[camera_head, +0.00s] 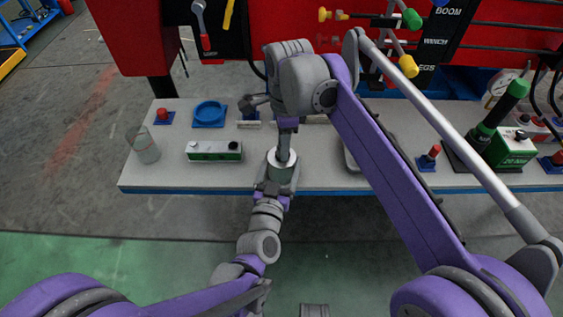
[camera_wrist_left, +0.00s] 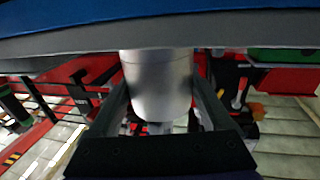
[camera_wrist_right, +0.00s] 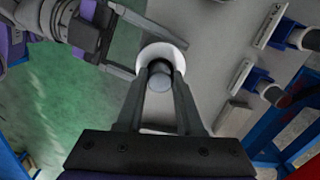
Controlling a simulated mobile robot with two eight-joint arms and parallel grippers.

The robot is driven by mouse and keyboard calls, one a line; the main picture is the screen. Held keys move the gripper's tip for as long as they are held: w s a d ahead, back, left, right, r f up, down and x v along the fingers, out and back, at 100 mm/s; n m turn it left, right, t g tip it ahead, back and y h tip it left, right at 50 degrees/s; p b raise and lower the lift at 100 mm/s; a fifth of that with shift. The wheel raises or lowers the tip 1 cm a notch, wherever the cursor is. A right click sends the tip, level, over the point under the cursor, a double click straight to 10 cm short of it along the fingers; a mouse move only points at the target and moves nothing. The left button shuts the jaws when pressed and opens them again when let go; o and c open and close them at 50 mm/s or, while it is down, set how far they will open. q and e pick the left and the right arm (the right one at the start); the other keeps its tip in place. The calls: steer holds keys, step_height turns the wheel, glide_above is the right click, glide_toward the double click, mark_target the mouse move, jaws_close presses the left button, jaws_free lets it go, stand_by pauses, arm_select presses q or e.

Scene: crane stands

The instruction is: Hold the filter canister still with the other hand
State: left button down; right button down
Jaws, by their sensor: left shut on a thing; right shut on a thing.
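The filter canister (camera_head: 284,174) is a grey-white cylinder at the front edge of the grey bench top. My left gripper (camera_head: 274,187) comes from the front and is shut on the canister's side. In the left wrist view the silvery canister body (camera_wrist_left: 158,85) sits between the two fingers (camera_wrist_left: 160,110). My right gripper (camera_head: 285,138) reaches down from above and is shut on a narrow grey cylindrical part (camera_wrist_right: 160,76) at the canister's top. In the right wrist view the white canister rim (camera_wrist_right: 172,52) shows around that part. The canister looks upright.
The bench top (camera_head: 190,176) also carries a green and white box (camera_head: 214,151), a clear cup (camera_head: 145,147), a blue ring holder (camera_head: 209,113) and red knobs on blue bases (camera_head: 429,158). A green-handled tool (camera_head: 497,115) stands at the right. Red crane panels rise behind.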

steer(key=shift+r, duration=3.8)
arm_select(q)
jaws_free()
steer(key=shift+s, duration=0.1)
steer(key=v, duration=1.2)
